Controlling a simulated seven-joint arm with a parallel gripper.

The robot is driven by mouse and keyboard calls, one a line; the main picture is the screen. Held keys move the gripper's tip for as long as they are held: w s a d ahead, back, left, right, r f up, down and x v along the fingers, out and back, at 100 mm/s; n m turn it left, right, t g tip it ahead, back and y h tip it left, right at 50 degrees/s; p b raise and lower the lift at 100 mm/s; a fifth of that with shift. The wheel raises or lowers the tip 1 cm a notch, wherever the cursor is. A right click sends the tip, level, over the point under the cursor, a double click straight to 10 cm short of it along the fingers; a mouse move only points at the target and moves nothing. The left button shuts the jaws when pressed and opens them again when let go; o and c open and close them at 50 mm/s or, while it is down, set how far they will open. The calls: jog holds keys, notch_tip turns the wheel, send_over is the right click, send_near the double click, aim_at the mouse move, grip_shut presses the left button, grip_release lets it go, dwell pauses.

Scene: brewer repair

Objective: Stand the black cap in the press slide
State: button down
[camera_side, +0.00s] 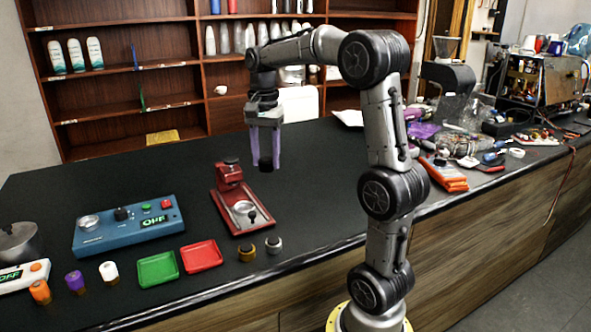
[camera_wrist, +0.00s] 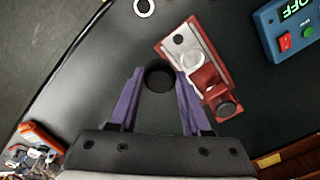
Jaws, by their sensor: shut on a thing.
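My gripper (camera_side: 266,160) has purple fingers and is shut on the black cap (camera_side: 266,165), holding it above the dark counter, to the right of the red press. In the wrist view the black cap (camera_wrist: 159,76) sits between the fingertips of my gripper (camera_wrist: 158,80). The press (camera_side: 240,197) has a red base, a raised red block at its back and a pale round part in its slide (camera_side: 243,208). In the wrist view the press (camera_wrist: 197,68) lies just right of the cap, apart from it. A small dark piece shows at the slide's front end.
A blue control box (camera_side: 130,226), a green tray (camera_side: 158,269) and a red tray (camera_side: 201,256) stand left of the press. Two small rings, brown (camera_side: 247,253) and grey (camera_side: 273,245), lie in front. Clutter with orange boxes (camera_side: 447,176) fills the right. The counter behind the press is clear.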

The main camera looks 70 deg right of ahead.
jog(key=w+d+f, duration=0.2)
jog(key=w+f, duration=0.1)
jog(key=w, duration=0.2)
send_near(244, 210)
jog(key=shift+d+n, duration=0.1)
jog(key=shift+n, duration=0.2)
jog(key=shift+f, duration=1.95)
jog(key=shift+f, duration=1.15)
dwell(0.5)
grip_release()
dwell(0.3)
notch_tip(244, 210, up, 8)
jog(key=shift+r, duration=0.15)
dwell(0.9)
